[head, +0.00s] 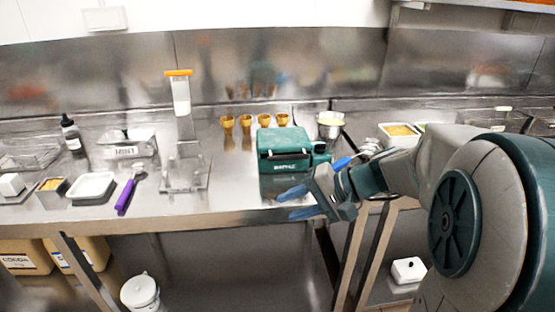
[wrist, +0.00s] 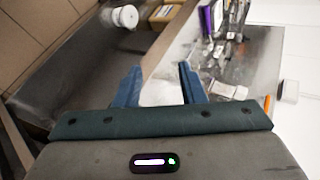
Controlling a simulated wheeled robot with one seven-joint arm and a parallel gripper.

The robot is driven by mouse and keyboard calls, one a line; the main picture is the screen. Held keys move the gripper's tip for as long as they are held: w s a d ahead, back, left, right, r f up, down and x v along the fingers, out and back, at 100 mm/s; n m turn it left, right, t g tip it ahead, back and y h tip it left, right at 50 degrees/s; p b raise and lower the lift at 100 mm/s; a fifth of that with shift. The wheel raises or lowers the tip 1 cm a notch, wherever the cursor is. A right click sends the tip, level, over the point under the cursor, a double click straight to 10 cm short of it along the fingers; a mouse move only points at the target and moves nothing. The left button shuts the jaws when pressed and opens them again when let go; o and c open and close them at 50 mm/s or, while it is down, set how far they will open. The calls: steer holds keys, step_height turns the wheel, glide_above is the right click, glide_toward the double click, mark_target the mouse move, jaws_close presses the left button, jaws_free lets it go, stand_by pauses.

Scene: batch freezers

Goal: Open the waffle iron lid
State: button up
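The waffle iron (head: 285,149) is a teal-green box labelled "WAFFLE" on the steel counter, right of centre in the head view. Its lid looks shut. A dark teal part sticks out at its right side. My gripper (head: 287,203) is in front of the counter's edge, just below and in front of the waffle iron, with its blue fingers pointing left. In the wrist view my gripper (wrist: 158,85) has its two blue fingers apart with nothing between them. I cannot make out the waffle iron in the wrist view.
Left of the waffle iron stand a clear stand (head: 185,172), a purple-handled scoop (head: 126,194) and a white tray (head: 92,187). A white bucket (head: 140,291) is below the counter.

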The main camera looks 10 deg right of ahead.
steer(key=w+d+f+m+t+y+b, duration=0.2)
steer(key=w+d+f+t+b, duration=0.15)
steer(key=w, duration=0.35)
steer(key=m+t+b, duration=0.2)
steer(key=t, duration=0.3)
glide_toward(292, 159)
steer(key=p+x, duration=0.1)
steer(key=x, duration=1)
steer(key=shift+a, duration=0.1)
steer(key=shift+p, duration=0.3)
jaws_close()
